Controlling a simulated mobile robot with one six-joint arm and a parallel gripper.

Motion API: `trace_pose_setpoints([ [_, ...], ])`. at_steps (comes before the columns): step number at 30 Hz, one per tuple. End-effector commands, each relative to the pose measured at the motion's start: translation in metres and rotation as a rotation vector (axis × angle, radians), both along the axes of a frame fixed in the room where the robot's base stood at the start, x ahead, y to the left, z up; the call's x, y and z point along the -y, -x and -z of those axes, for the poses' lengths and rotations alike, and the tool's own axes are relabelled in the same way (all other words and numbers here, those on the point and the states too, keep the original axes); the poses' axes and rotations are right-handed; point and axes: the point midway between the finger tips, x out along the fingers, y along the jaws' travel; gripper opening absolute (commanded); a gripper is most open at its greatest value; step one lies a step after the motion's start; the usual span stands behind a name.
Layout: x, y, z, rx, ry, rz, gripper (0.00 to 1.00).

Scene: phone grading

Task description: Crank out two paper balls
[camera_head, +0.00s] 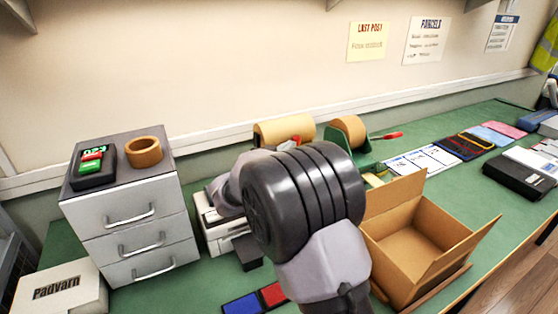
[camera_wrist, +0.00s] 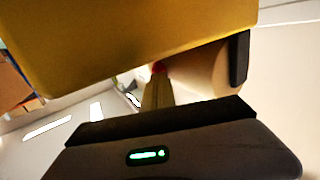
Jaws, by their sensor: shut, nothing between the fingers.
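A brown paper roll (camera_head: 285,131) sits at the back of the green bench, with a red part (camera_head: 291,144) in front of it, partly hidden behind my arm. A second brown roll (camera_head: 349,130) on a green stand is to its right, with a red-tipped crank handle (camera_head: 391,135) sticking out to the right. My gripper (camera_wrist: 157,78) is shut and empty in the wrist view; my arm hides it in the head view. A small red piece (camera_wrist: 158,67) shows by its tips, and I cannot tell whether they touch. No paper ball is visible.
An open cardboard box (camera_head: 411,240) stands right of my arm. A grey drawer unit (camera_head: 130,218) with a tape roll (camera_head: 144,151) on top is at left. Cards, coloured trays and a black device (camera_head: 519,177) lie along the right of the bench.

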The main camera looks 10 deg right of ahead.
Motion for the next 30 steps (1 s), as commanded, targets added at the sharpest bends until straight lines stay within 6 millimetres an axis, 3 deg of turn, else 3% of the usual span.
trace_pose_setpoints([
  [13,0.005,-0.006,-0.001,0.001,0.000,0.004,0.00],
  [22,0.012,-0.017,-0.006,0.002,0.001,0.261,0.00],
  [30,0.016,-0.019,0.000,0.001,-0.001,0.272,0.00],
])
